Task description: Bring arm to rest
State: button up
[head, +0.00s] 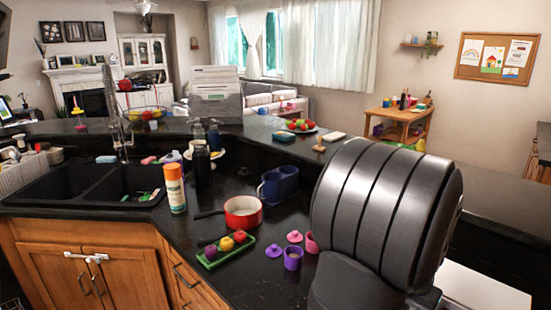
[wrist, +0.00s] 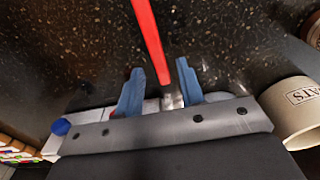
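My gripper (wrist: 160,66) shows in the wrist view with its two blue fingers spread apart. A long red strip (wrist: 150,35) runs from the top edge down to between the fingers, with gaps on both sides; I cannot tell what it is. A small pale thing shows at the finger bases, unclear. In the head view, my large dark grey arm link fills the right foreground. My gripper is not visible there.
The double sink (head: 60,185) is left. A lettered canister (wrist: 296,112) stands right in the wrist view.

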jog(key=shift+r, duration=0.8)
